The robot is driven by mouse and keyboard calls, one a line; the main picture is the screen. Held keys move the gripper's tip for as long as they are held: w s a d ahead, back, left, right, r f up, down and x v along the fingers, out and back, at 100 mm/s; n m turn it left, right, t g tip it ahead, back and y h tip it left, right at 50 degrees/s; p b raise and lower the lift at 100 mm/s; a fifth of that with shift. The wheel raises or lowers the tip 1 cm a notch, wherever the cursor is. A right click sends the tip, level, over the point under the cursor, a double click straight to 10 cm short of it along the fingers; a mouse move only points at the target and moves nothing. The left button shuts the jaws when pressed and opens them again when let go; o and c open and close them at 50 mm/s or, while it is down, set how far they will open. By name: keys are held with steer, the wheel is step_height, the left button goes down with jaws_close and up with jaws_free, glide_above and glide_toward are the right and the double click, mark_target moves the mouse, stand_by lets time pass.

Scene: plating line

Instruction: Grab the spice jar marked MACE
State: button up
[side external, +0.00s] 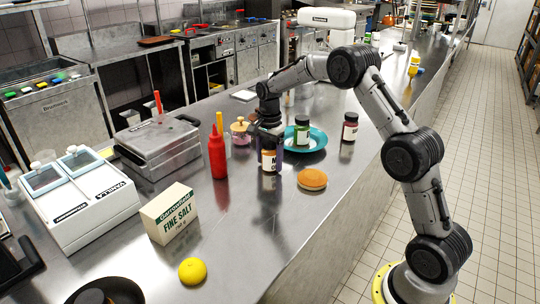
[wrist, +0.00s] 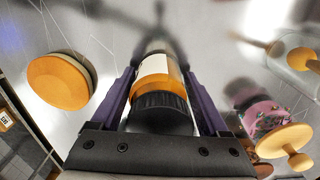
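A spice jar (side external: 269,160) with a dark lid, orange contents and a white label stands between the purple fingers of my gripper (side external: 269,154). In the wrist view the same jar (wrist: 157,85) lies lengthwise between the fingers (wrist: 160,75), which sit close against both its sides. I cannot read its label or tell whether it touches the counter. Another jar (side external: 301,133), with green on it, stands at the blue-green plate (side external: 318,143). A third jar (side external: 349,128), dark reddish with a white label, stands to the right of the plate. Neither label is readable.
A round orange-brown item (side external: 312,179) lies right of the held jar; a red squeeze bottle (side external: 217,153) stands left. A pink pot with a wooden knob (side external: 240,130) is behind. A FINE SALT box (side external: 170,213) and yellow ball (side external: 192,271) are nearer. Bare counter lies in front.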

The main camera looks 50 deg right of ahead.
steer(key=shift+r, duration=0.1)
jaws_close()
